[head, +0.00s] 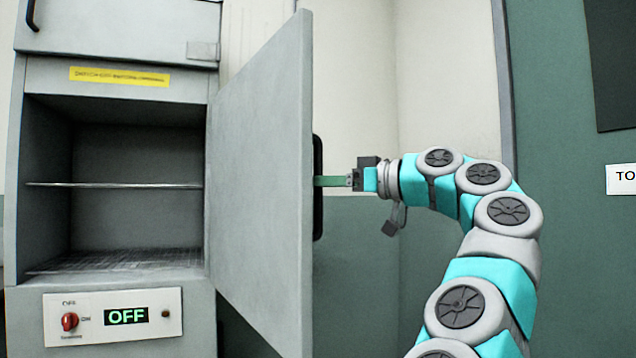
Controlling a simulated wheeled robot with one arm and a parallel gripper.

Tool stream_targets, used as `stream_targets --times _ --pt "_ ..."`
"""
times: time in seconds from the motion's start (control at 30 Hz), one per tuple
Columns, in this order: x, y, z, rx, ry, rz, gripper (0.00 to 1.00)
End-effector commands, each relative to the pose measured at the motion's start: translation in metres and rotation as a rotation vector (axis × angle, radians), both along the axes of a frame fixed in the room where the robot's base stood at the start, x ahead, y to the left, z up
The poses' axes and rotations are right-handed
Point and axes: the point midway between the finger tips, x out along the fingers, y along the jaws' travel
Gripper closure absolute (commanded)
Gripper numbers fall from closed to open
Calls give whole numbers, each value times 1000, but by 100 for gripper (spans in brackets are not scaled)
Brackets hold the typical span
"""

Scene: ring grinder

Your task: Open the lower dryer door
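The lower dryer door (262,180) is a flat grey panel. It stands swung wide open, hinged at the right side of the dryer's lower compartment. Its black handle (318,217) is on the door's outer face, near the free edge. My gripper (332,181) is to the right of the door, with its green fingers reaching left to the handle. The fingertips meet or pass behind the handle; I cannot tell whether they are closed on it. The lower compartment (130,145) is open to view and looks empty.
Inside are two wire shelves (120,185). A control panel (112,317) below reads OFF and has a red knob. The upper dryer door (120,28) above is shut. A green door or wall panel (560,110) stands at the right.

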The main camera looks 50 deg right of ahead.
Motion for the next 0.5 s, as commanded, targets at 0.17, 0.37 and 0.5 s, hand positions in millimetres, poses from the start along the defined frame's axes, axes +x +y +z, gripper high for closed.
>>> stream_targets --times 0.17,0.37,0.5 --pt "0 0 0 0 0 0 48" --pt "-4 -1 1 0 -1 -1 48" --pt "-16 -6 2 1 -3 -2 48"
